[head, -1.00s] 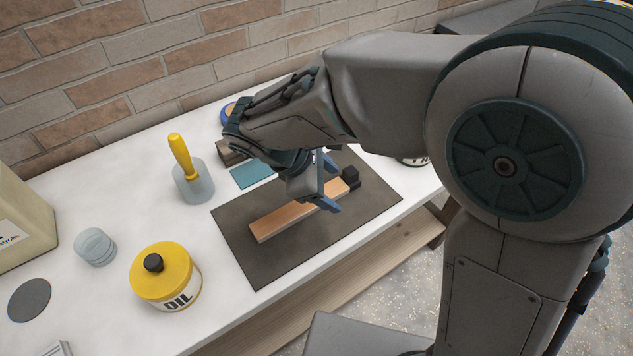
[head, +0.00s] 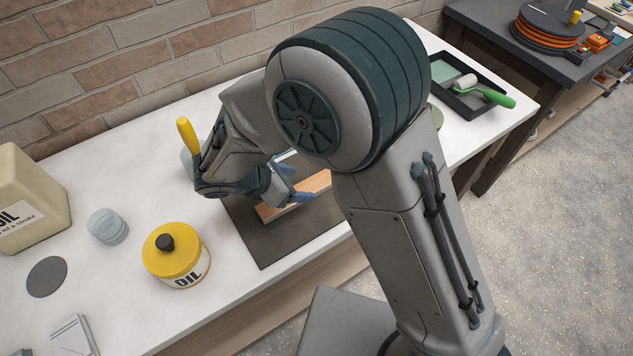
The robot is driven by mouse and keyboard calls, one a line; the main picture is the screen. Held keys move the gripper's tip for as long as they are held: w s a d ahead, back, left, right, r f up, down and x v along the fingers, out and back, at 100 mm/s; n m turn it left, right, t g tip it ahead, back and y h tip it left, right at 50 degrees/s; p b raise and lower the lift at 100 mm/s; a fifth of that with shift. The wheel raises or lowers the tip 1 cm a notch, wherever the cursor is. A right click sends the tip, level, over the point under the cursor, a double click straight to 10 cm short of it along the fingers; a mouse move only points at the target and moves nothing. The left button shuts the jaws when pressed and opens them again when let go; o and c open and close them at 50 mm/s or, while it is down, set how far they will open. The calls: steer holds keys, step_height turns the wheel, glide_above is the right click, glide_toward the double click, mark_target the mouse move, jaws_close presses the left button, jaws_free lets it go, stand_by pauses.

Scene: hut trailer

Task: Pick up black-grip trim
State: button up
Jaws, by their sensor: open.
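The trim is a light wooden strip (head: 318,182) lying on a dark mat (head: 265,248) on the white bench. Its far right end, where a black block showed a second ago, is hidden behind my arm in the head view. My gripper (head: 296,184) is open, with its blue fingertips pointing right at the strip's middle stretch. It overlaps the strip in the picture; I cannot tell whether it touches it or is above it.
A yellow oil tin (head: 177,255) stands left of the mat, with stacked clear discs (head: 107,226) beyond it. A yellow-handled tool (head: 188,136) stands behind my arm. A paint tray with a green-handled roller (head: 468,85) lies at the bench's far right.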

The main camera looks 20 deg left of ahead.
mark_target(311, 185)
steer(key=shift+a+p+x, duration=0.2)
steer(key=shift+p+x, duration=0.55)
steer(key=shift+x, duration=1.9)
steer(key=c, duration=1.1)
